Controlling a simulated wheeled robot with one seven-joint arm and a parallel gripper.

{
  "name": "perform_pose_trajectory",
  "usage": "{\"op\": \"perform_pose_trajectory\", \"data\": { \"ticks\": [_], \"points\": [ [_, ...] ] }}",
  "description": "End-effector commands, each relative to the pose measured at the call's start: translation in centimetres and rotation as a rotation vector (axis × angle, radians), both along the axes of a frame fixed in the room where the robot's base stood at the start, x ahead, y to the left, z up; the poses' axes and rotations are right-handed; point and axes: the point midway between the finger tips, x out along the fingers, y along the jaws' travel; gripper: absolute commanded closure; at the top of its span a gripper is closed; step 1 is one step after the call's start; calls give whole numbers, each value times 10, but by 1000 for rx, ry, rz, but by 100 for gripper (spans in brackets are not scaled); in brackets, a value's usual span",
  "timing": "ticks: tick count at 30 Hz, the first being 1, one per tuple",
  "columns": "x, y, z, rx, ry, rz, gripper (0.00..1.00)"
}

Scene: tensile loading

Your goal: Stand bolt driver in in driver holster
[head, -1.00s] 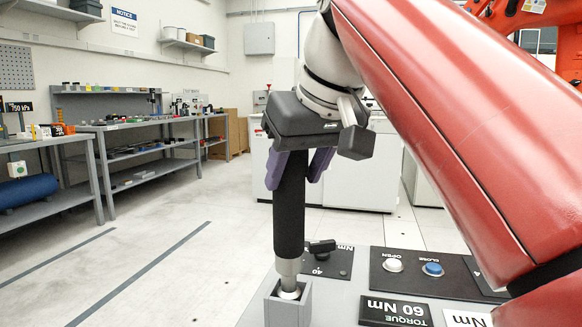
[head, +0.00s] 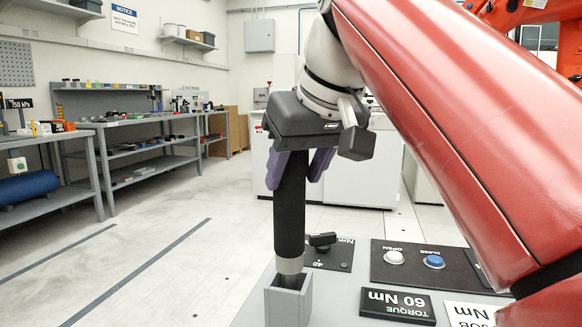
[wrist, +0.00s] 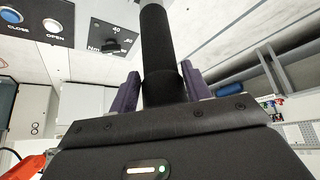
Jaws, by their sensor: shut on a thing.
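The bolt driver (head: 290,215) has a long black grip and a grey metal lower end. It stands about upright, and its tip is hidden inside the driver holster (head: 288,308), a grey square open-topped box at the panel's left front. My gripper (head: 296,168), with purple fingers, is shut on the upper part of the black grip. In the wrist view, the driver (wrist: 158,50) runs between the two purple fingers (wrist: 160,88), its metal end at the top edge. The holster does not show in the wrist view.
The grey panel holds a black dial (head: 322,242), a plate with a white OPEN button (head: 394,257) and a blue CLOSE button (head: 433,261), and a torque display reading 60 Nm (head: 397,304). My red arm crosses the right side. Workbenches (head: 120,150) stand far left.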

Motion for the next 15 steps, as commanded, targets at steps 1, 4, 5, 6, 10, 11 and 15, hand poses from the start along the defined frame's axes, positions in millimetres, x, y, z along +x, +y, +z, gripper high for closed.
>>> {"op": "perform_pose_trajectory", "data": {
  "ticks": [1, 4, 5, 6, 10, 11, 15],
  "points": [
    [0, 0, 2, 1, -5, 0, 100],
    [0, 0, 2, 1, -5, 0, 100],
    [0, 0, 2, 1, -5, 0, 100],
    [0, 0, 2, 1, -5, 0, 100],
    [0, 0, 2, 1, -5, 0, 48],
    [0, 0, 2, 1, -5, -1, 44],
    [0, 0, 1, 1, -3, -1, 27]
  ]
}}
